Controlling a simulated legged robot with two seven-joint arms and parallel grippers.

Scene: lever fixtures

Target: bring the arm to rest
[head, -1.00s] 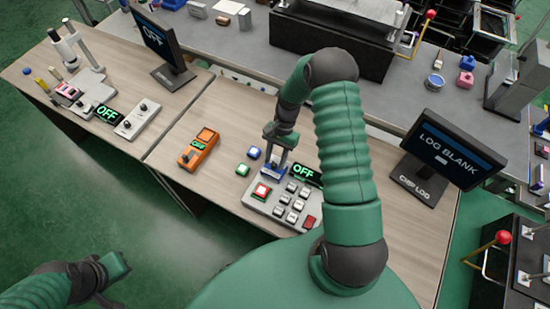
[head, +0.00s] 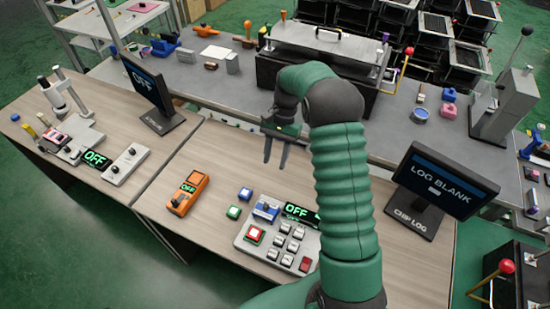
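My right arm comes up from the bottom right and bends over the wooden table. My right gripper (head: 275,163) points down above the table's back part, fingers apart and nothing between them. Below it and apart from it is a grey button panel (head: 278,247) with a red button, several grey keys, a blue part (head: 266,210) and a display (head: 303,212) reading OFF. My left gripper is not in view.
An orange meter (head: 188,193) and small green and blue buttons (head: 239,203) lie left of the panel. Monitors stand at right (head: 440,185) and left (head: 152,90). A grey bench behind holds a large dark machine (head: 315,60). Bare tabletop lies around the meter.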

